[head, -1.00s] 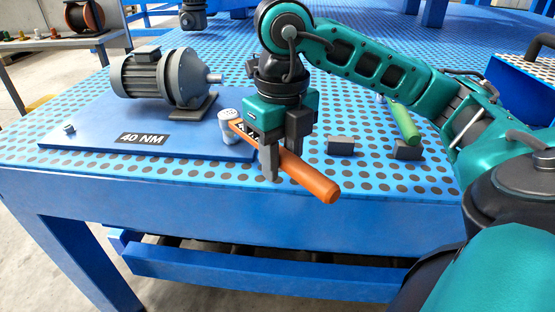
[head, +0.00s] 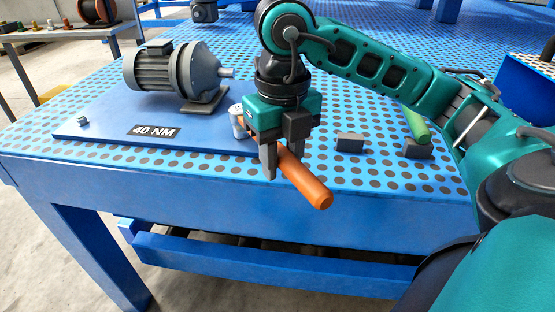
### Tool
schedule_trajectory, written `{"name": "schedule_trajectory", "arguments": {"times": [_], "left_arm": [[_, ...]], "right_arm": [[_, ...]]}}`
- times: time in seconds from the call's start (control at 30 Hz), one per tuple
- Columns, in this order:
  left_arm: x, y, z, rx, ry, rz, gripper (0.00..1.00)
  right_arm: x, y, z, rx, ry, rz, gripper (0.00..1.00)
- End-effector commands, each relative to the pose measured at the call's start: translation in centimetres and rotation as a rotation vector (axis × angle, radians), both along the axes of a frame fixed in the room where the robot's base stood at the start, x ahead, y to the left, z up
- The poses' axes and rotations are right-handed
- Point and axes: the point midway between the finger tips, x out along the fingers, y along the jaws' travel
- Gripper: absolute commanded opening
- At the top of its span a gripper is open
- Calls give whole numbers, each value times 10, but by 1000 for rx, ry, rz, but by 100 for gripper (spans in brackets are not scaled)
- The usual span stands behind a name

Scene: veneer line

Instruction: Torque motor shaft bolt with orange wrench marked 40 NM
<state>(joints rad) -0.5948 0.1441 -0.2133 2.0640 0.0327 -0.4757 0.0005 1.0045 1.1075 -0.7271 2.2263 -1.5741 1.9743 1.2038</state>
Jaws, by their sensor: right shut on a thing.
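The grey motor (head: 175,75) lies on the blue plate (head: 110,128) at the left of the table, its shaft (head: 227,72) pointing right. A "40 NM" label (head: 155,132) is on the plate's front part. A small bolt (head: 82,120) stands near the plate's left corner. My right gripper (head: 276,172) is shut on the orange wrench (head: 308,186) near the table's front edge. The wrench handle points toward the front right; its grey head (head: 238,118) shows left of the gripper, by the plate's right edge. The wrench's marking is hidden by the gripper. My left gripper is not in view.
A green-handled tool (head: 416,125) rests at a dark block (head: 418,150) on the right, partly behind my arm. Another dark block (head: 350,142) stands right of the gripper. A shelf with a cable reel (head: 96,10) is at the far left.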

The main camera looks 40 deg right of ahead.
Motion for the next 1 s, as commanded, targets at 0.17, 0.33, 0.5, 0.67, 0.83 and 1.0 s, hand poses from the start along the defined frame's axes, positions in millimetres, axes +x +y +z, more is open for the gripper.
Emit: {"name": "schedule_trajectory", "arguments": {"times": [0.17, 0.33, 0.5, 0.67, 0.83, 1.0], "left_arm": [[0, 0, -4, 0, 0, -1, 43], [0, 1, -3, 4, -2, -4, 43], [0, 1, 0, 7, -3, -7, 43], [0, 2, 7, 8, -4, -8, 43], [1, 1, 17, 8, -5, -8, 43], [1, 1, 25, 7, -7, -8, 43]], "right_arm": [[-1, -6, 0, 1, -2, 39, 0], [-1, -6, 1, 1, -2, 40, 0], [-1, -5, 3, 1, -2, 40, 0], [-1, -5, 12, 1, -2, 40, 0], [-1, -5, 22, 1, -2, 40, 0], [-1, -5, 32, 1, -2, 40, 0]]}}
